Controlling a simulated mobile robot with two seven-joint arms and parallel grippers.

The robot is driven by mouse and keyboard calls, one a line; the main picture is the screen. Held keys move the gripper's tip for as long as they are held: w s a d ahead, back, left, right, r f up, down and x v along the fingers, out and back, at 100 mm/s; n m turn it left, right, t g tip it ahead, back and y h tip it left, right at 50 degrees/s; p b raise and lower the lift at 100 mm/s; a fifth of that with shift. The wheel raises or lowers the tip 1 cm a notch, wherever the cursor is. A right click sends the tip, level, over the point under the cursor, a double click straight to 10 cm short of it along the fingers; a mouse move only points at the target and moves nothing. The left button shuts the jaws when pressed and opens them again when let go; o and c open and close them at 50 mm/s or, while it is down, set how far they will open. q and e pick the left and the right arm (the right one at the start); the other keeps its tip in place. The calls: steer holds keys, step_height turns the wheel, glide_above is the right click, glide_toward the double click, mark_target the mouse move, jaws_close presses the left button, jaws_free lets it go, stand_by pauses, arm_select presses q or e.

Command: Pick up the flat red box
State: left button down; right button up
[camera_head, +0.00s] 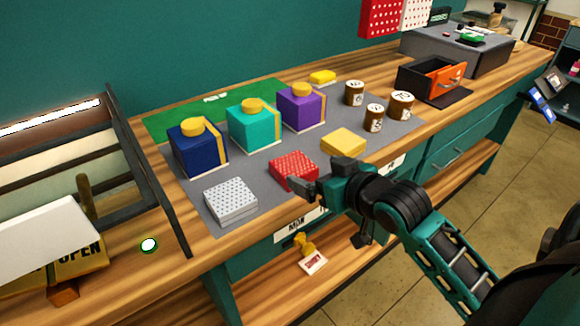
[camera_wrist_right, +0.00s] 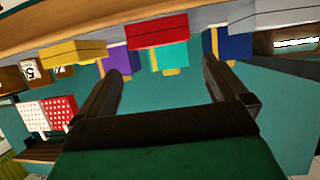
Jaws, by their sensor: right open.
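The flat red box (camera_head: 292,168) with white dots lies on the grey mat, between a white dotted box (camera_head: 231,202) and a flat yellow box (camera_head: 344,142). My right gripper (camera_head: 312,184) is open at the red box's near right side and covers a little of its edge. In the right wrist view the red box (camera_wrist_right: 157,30) appears beyond the gap between the open fingers (camera_wrist_right: 163,72), with nothing held. I cannot tell the exact distance from fingertips to box. My left gripper is not in view.
Blue (camera_head: 198,150), teal (camera_head: 254,127) and purple (camera_head: 300,107) boxes with yellow lids stand behind. A dark rack (camera_head: 145,170) stands left.

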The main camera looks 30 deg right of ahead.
mark_target(293, 164)
steer(key=x, duration=1.1)
steer(key=shift+s+a+f, duration=0.1)
steer(key=shift+f, duration=0.1)
steer(key=c, duration=0.9)
steer(key=shift+o, duration=0.2)
steer(key=shift+r, duration=0.15)
